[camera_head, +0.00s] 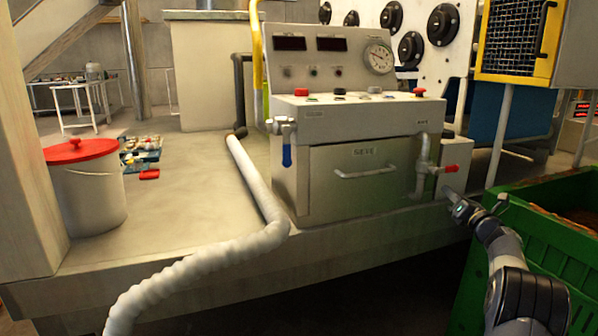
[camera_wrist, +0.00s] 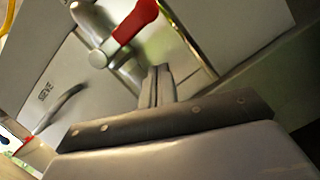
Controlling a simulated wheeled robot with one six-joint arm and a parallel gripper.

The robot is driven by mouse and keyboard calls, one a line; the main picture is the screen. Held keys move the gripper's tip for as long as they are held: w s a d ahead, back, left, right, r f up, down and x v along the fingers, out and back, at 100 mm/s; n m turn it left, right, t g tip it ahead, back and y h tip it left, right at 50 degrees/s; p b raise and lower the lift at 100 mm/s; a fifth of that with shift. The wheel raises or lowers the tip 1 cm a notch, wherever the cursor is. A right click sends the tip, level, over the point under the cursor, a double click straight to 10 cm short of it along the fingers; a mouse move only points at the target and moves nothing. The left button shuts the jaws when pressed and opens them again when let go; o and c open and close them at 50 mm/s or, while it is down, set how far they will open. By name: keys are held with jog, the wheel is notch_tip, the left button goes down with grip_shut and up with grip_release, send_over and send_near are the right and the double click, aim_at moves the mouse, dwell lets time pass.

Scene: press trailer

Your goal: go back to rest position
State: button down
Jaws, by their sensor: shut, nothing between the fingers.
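The red handle (camera_wrist: 137,20) also shows in the wrist view, beyond the fingertips. I cannot tell whether the fingers touch the machine.
A green crate (camera_head: 540,240) stands close beside my arm at the right. A yellow-framed mesh cabinet (camera_head: 517,38) is above it. A white corrugated hose (camera_head: 230,248) crosses the platform. A white bucket with a red lid (camera_head: 88,192) stands at the left.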

jog(key=a+m+h+p, duration=0.1)
jog(key=m+p, duration=0.1)
jog(key=s+a+m+h+p, duration=0.1)
jog(key=m+p, duration=0.2)
jog(key=a+m+p, duration=0.1)
jog(key=m+p, duration=0.1)
jog(key=m, duration=0.1)
jog(key=shift+s+a+g+h+p, duration=0.2)
jog(key=shift+a+g+h+p, duration=0.1)
jog(key=shift+a+h, duration=0.1)
jog(key=shift+f, duration=0.1)
jog(key=shift+d+f+b, duration=0.1)
jog(key=shift+d+b, duration=0.05)
jog(key=shift+b, duration=0.4)
